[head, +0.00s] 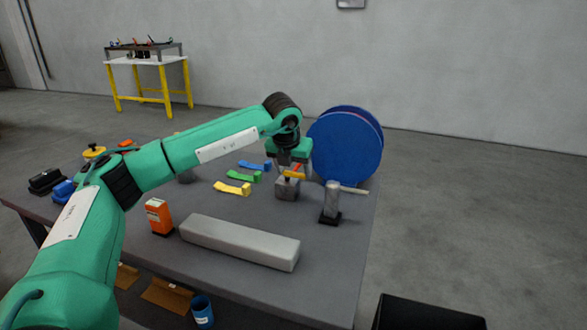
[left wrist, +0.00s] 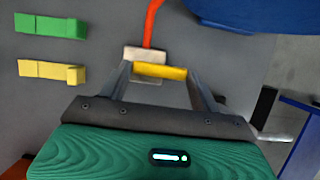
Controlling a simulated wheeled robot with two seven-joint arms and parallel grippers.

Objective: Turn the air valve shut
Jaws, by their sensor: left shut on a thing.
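The air valve (head: 287,189) is a small grey block with a yellow handle on top, standing on the grey table toward its right side. A red-orange hose (left wrist: 152,22) runs from the block in the left wrist view. My left gripper (head: 291,171) points down over the valve. Its fingers are closed on the two ends of the yellow handle (left wrist: 160,71), which lies crosswise between them in the left wrist view. The fingers and handle hide part of the block. My right gripper is not in view.
A large blue reel (head: 344,148) stands just behind the valve. A grey cylinder on a black base (head: 332,203) is close on its right. Blue, green (head: 243,177) and yellow (head: 232,188) pieces lie to its left. A long grey bar (head: 240,242) and orange box (head: 159,216) are in front.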

